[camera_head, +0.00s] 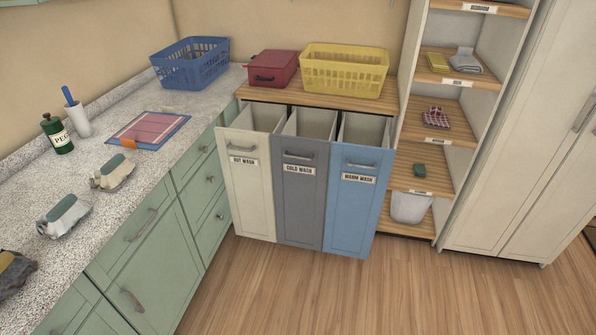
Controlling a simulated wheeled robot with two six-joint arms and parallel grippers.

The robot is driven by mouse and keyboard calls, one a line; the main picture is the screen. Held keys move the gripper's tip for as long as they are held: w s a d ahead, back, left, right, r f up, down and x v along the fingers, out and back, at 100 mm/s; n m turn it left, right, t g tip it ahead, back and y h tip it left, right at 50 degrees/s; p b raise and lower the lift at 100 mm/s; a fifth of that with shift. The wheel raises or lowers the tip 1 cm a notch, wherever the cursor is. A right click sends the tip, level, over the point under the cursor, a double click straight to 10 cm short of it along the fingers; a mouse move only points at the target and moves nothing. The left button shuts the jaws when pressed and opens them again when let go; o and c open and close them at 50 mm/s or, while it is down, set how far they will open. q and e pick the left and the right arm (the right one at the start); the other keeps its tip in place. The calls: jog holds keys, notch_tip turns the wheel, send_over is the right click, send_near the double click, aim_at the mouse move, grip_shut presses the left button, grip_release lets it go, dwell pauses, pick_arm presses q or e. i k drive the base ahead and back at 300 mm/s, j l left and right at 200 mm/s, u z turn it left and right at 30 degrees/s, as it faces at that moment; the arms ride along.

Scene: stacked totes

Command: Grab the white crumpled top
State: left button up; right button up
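No white crumpled top can be made out for certain. Two whitish-grey lumpy items with green upper parts lie on the speckled counter (150,100) at left: a nearer one (62,222) and a farther one (108,178). I cannot tell whether either is cloth. A dark lumpy item (14,278) is cut off by the left edge. Neither of my grippers is in view.
Three open bins stand ahead: hot wash (250,195), cold wash (302,205) and warm wash (352,210). Behind them are a red case (272,70) and a yellow basket (343,75). A blue basket (190,65) and green bottle (57,135) stand on the counter. The wooden floor (400,295) is clear.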

aim_at(65, 217)
jog(key=u, duration=1.55)
jog(key=i+l, duration=0.15)
jog(key=l+u, duration=0.05)
